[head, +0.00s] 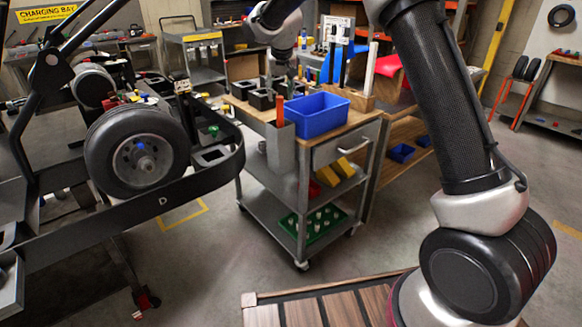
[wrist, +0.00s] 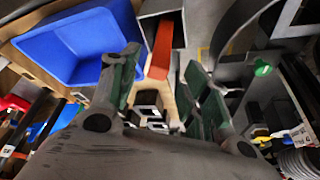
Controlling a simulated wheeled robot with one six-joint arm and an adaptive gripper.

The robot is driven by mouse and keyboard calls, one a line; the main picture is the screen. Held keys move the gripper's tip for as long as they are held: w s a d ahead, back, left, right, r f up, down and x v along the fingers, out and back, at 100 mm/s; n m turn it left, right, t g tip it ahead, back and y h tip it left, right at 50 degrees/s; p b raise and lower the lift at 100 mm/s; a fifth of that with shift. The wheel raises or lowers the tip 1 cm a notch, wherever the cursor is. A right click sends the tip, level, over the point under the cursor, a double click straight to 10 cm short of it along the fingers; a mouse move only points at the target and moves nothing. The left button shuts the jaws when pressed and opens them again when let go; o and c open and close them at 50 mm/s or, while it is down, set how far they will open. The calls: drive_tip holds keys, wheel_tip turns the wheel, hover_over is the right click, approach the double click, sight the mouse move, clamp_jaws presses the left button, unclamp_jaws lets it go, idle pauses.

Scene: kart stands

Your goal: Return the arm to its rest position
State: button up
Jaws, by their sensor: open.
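My arm (head: 430,95) rises from the lower right of the head view, leaves the frame at the top, and its wrist (head: 278,25) hangs over the work cart. My gripper (wrist: 162,85) shows in the wrist view with its two green-padded fingers spread apart and nothing between them. In the head view the fingers are hard to tell from the dark items behind them. Beyond the fingers in the wrist view are an orange-red upright bar (wrist: 162,45) and a blue bin (wrist: 85,45).
The wheeled cart (head: 330,150) carries the blue bin (head: 316,112), black holders and tall upright tools near my wrist. A kart with a wheel (head: 138,150) stands on the left. A wooden slatted surface (head: 330,305) is in front. Open floor lies between the kart and cart.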

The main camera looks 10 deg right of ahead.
drive_tip(key=s+d+r, duration=0.2)
drive_tip(key=s+d, duration=0.6)
drive_tip(key=s, duration=0.8)
drive_tip(key=s+d+r, duration=0.3)
drive_tip(key=s+d, duration=0.5)
drive_tip(key=s, duration=0.8)
drive_tip(key=s+d+r, duration=0.3)
drive_tip(key=s+d, duration=0.5)
drive_tip(key=s, duration=0.8)
drive_tip(key=shift+s+d, duration=0.2)
drive_tip(key=shift+s, duration=0.15)
